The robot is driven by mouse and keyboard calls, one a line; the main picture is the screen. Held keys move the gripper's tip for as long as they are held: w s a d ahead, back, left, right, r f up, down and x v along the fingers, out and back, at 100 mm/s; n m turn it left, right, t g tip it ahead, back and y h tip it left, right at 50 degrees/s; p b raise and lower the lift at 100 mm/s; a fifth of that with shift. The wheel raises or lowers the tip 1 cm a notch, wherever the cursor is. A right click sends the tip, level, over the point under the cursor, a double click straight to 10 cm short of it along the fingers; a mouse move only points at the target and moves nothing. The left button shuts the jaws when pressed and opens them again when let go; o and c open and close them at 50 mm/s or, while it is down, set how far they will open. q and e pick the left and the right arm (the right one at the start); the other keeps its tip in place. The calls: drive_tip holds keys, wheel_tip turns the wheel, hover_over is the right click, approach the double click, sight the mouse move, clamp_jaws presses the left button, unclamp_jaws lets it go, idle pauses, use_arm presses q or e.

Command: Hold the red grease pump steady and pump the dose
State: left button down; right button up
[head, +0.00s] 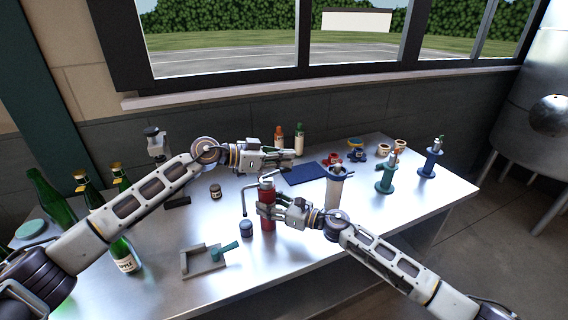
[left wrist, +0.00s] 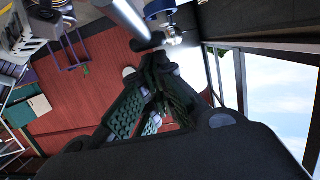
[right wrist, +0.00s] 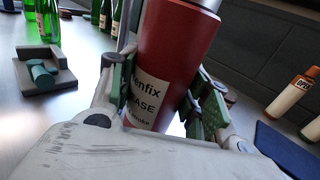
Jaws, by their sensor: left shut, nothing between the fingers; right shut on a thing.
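The red grease pump (head: 268,222) stands upright near the middle of the metal table, with a grey top and a bent grey rod (head: 245,199) at its left side. My right gripper (head: 268,211) is shut around its body from the right. In the right wrist view the pump (right wrist: 176,55) fills the space between the fingers, its white label partly hidden. My left gripper (head: 291,159) is shut and empty, above and slightly behind the pump's top in the head view. In the left wrist view its fingers (left wrist: 152,85) are closed together.
A dark blue jar (head: 246,229) stands just left of the pump, and a grey fixture (head: 203,261) lies further left. Green bottles (head: 124,255) stand at the left.

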use_arm(q)
drive_tip(key=shift+w+d+r, duration=0.1)
drive_tip(key=shift+d+r, duration=0.1)
drive_tip(key=shift+r, duration=0.9)
drive_tip(key=r+v, duration=0.1)
drive_tip(key=v, duration=0.9)
drive_tip(key=shift+d+r, duration=0.2)
drive_tip(key=shift+r, duration=0.05)
drive_tip(key=v, duration=0.2)
drive_tip(key=shift+a, duration=0.4)
drive_tip(key=shift+d, duration=0.1)
